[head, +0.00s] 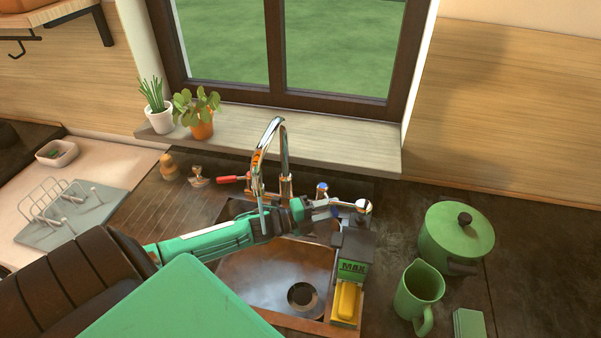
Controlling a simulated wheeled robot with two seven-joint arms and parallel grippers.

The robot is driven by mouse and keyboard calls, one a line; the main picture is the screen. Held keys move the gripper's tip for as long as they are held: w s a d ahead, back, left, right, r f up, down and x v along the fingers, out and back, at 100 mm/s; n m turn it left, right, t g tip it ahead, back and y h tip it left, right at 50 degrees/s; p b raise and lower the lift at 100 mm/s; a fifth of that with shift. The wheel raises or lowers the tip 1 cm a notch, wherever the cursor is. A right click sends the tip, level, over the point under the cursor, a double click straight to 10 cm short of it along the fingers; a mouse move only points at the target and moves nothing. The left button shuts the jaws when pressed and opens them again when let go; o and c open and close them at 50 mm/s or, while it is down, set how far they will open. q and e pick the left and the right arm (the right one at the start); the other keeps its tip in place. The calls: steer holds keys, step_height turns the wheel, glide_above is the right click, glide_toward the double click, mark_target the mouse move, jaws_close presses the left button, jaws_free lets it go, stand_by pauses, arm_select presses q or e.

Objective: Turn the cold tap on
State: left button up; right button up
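The chrome tap (283,150) has a tall curved spout at the back of the sink. A red handle (229,179) points left from its base. A blue-marked cold handle (322,188) is at its right side, partly hidden. My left gripper (326,208) is just in front of and below the blue-marked part. Its fingers look parted with nothing between them; I cannot tell whether they touch the handle. My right gripper is not in view.
The sink (260,277) lies below my arm. A dark caddy (356,247) with a yellow sponge (346,301) and a chrome-topped dispenser (363,206) stand close right of the gripper. A green pot (455,240) and jug (417,292) are farther right. Potted plants line the sill.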

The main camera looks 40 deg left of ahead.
arm_select(q)
steer(key=b+v, duration=0.3)
steer(key=v, duration=0.9)
steer(key=shift+s, duration=0.25)
